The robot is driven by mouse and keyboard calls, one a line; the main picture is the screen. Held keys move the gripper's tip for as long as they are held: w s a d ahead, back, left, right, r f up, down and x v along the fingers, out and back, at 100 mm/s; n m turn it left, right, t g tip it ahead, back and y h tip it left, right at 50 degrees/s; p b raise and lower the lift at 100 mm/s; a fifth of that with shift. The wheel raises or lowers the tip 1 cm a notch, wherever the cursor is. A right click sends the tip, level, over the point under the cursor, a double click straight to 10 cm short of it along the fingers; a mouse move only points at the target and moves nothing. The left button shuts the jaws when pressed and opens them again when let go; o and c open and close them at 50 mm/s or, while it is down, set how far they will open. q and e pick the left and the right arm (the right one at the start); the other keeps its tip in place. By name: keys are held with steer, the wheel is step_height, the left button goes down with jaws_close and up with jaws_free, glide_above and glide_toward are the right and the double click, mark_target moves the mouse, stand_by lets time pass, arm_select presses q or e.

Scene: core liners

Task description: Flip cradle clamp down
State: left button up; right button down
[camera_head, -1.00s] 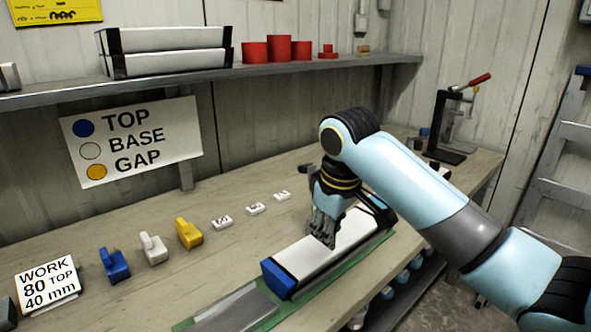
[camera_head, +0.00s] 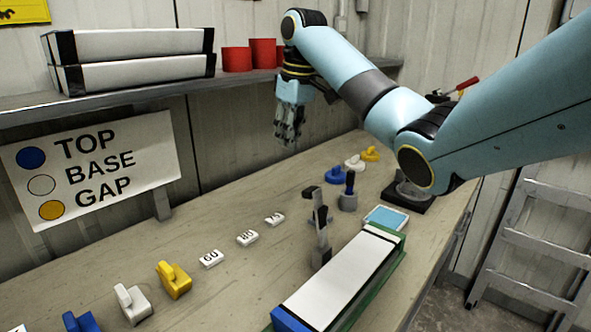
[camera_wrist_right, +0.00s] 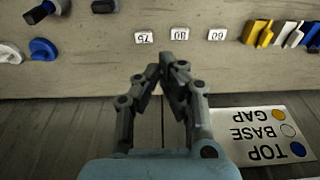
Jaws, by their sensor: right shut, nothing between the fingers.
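My right gripper (camera_head: 287,138) is raised high above the back of the bench, near the wall, shut and empty. In the right wrist view its fingers (camera_wrist_right: 161,72) meet at the tips over the bench's back edge. The clamp (camera_head: 322,245), a grey upright with a dark lever, stands upright beside the cradle. A long white core liner (camera_head: 340,280) with a blue end (camera_head: 289,320) lies in the green cradle (camera_head: 393,268). The gripper is well apart from the clamp. My left gripper is not in view.
White number tags (camera_head: 247,238) and yellow, white and blue clips (camera_head: 174,281) line the bench. A grey-based black handle (camera_head: 349,190) and light-blue square (camera_head: 386,217) are beyond the liner. A shelf (camera_head: 110,100) with boxes and red cups (camera_head: 237,60) is close to my gripper.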

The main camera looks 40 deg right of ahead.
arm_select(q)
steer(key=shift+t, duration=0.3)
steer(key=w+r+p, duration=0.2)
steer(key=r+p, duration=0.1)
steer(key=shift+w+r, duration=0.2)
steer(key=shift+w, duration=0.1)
arm_select(e)
step_height(320, 180, down, 9)
steer(key=s, duration=0.2)
steer(key=shift+s, duration=0.15)
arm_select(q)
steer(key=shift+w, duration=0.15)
arm_select(e)
steer(key=shift+d, duration=0.1)
